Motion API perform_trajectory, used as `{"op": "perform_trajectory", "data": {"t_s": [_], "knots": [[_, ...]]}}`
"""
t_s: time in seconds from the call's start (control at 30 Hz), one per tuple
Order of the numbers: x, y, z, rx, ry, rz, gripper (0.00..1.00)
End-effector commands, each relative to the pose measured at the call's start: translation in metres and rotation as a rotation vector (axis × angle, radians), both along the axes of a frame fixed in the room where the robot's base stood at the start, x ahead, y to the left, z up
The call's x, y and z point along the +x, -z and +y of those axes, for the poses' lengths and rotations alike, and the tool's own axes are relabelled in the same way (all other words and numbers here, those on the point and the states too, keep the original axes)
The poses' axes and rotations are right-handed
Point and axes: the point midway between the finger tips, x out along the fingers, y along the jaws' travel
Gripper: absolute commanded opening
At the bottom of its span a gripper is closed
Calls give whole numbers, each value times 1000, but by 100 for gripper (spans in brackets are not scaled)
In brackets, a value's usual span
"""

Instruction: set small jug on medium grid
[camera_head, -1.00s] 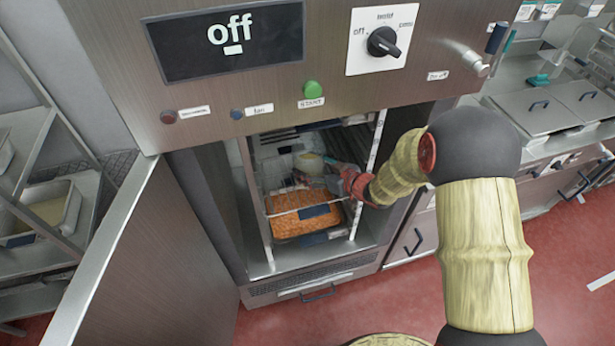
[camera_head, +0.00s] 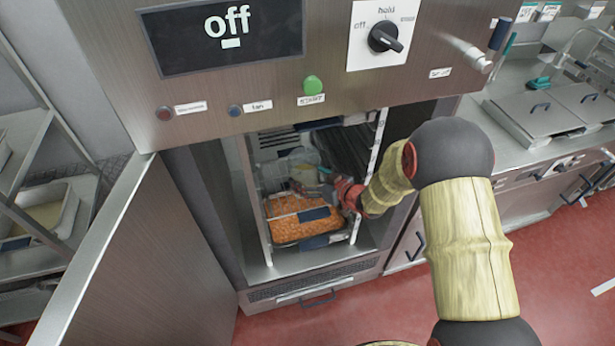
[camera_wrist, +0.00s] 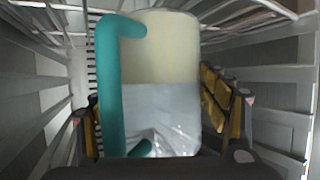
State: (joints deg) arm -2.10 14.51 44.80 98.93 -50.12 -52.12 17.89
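The small jug (camera_wrist: 160,60) fills the middle of the wrist view. It looks upright, with a cream upper part, a clear lower part and a teal handle on the left. My gripper (camera_wrist: 160,110) has a finger on each side of the jug and appears shut on it; the exact contact is hidden. In the head view my gripper (camera_head: 330,178) reaches inside the open cabinet, beside a pale, clear jug shape (camera_head: 302,160) at the back. The grid cannot be told clearly; thin light bars (camera_head: 300,213) run across inside the cabinet.
A pan of orange food (camera_head: 290,229) sits low inside the cabinet, near the front. Side rails (camera_head: 376,150) flank the opening closely. The cabinet door (camera_head: 150,265) stands open at left. The control panel (camera_head: 270,70), with its display reading "off", overhangs the opening.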

Motion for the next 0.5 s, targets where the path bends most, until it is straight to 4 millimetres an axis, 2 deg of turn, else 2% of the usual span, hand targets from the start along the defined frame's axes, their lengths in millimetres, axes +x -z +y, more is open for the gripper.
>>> {"op": "perform_trajectory", "data": {"t_s": [0.3,0.5], "knots": [[0,0,0,-1,0,1,92],[0,0,0,-1,0,1,92]]}}
